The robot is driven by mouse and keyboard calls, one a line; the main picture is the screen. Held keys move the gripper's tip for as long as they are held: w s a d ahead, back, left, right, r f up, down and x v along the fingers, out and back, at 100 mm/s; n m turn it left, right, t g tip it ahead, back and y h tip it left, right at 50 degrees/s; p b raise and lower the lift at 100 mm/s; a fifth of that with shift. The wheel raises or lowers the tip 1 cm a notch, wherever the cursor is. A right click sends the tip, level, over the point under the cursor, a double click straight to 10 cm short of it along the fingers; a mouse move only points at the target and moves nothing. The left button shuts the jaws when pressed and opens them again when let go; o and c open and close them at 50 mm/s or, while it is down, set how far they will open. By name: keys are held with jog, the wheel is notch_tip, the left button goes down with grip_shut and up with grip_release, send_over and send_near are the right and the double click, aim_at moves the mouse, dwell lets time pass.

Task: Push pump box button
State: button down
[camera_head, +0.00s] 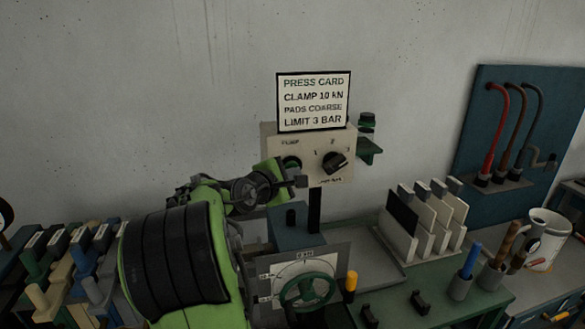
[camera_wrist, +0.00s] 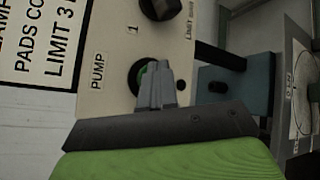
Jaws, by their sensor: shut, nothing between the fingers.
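The pump box (camera_head: 342,172) is a cream panel on a post, with a label PUMP at its upper left and a black rotary knob (camera_head: 335,162) at its right. The green pump button (camera_head: 291,162) sits in a dark ring under the PUMP label, partly hidden by my gripper (camera_head: 300,181). In the wrist view the box (camera_wrist: 105,62) appears turned sideways, and the green button (camera_wrist: 148,70) shows just behind the tips of my gripper (camera_wrist: 158,68). My gripper is shut and empty, its tips in front of the button. I cannot tell whether they touch it.
A sign (camera_head: 313,100) reading PRESS CARD stands on top of the box. A green handwheel (camera_head: 307,292) is below. Upright plates in a rack (camera_head: 425,222), a mug (camera_head: 545,240) and tool cups stand to the right. Coloured levers (camera_head: 85,262) are at the left.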

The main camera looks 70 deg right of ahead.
jog(key=shift+s+a, duration=0.5)
jog(key=shift+a, duration=0.35)
jog(key=shift+b, duration=0.3)
jog(key=s+a, duration=0.3)
jog(key=a, duration=0.2)
jog(key=shift+b, duration=0.3)
